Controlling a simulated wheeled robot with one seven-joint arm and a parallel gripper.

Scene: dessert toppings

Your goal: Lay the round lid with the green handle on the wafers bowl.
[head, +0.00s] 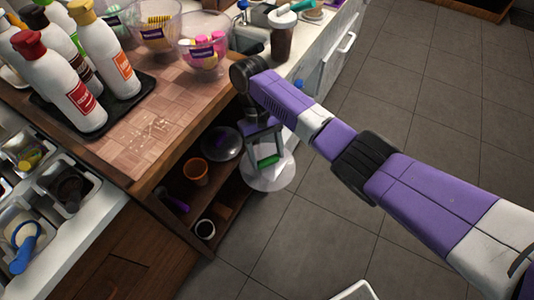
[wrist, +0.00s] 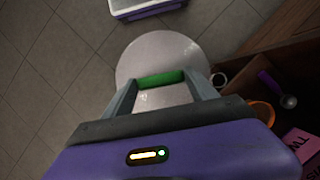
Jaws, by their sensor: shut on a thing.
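My gripper (head: 266,159) is shut on the green handle (wrist: 160,79) of the round pale lid (head: 272,181). It holds the lid out over the floor, in front of the open shelf and below the countertop. In the wrist view the lid (wrist: 150,55) lies beyond the fingers, with the handle between them.
A clear bowl of pink pieces (head: 205,60) stands right of the wafers bowl, near my arm. Sauce bottles (head: 60,80) stand on a black tray at left. The floor at right is clear.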

